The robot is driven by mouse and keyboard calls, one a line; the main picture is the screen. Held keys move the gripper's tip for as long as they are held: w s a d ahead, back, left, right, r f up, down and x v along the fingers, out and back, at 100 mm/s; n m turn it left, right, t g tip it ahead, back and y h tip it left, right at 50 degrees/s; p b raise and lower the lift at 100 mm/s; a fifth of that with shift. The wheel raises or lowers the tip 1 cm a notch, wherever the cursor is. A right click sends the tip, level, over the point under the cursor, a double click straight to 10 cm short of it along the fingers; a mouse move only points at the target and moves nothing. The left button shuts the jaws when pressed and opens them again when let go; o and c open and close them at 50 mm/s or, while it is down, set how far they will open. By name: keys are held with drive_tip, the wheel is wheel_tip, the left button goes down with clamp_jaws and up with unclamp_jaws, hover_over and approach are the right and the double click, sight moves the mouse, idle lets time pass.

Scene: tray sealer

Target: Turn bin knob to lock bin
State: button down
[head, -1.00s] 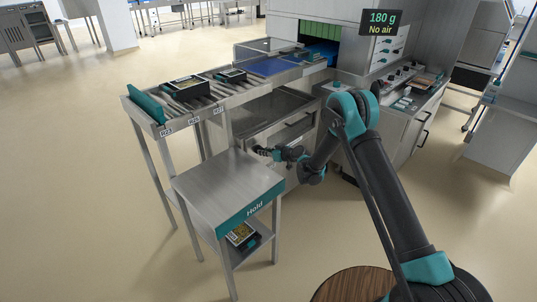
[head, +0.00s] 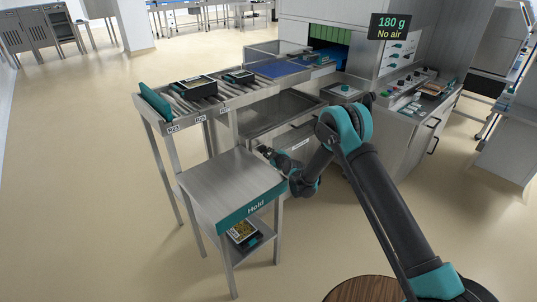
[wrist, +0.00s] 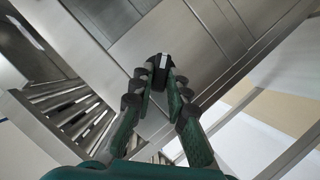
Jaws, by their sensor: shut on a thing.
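The bin knob (wrist: 161,67) shows in the wrist view as a small black block with a pale stripe on a flat metal face. My gripper (wrist: 160,84) has its two fingers closed on the knob from either side. The knob is too small and too covered by the gripper to make out in the head view.
The Hold table (head: 222,180) stands close in front of my gripper, with a tray (head: 242,233) on its lower shelf. The roller conveyor (head: 205,100) carries trays above the bin. The sealer's control panel (head: 412,95) is to the right. Open floor lies at left.

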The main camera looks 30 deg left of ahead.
idle(0.5)
drive_tip(key=c, duration=1.5)
unclamp_jaws()
drive_tip(key=shift+v, duration=3.75)
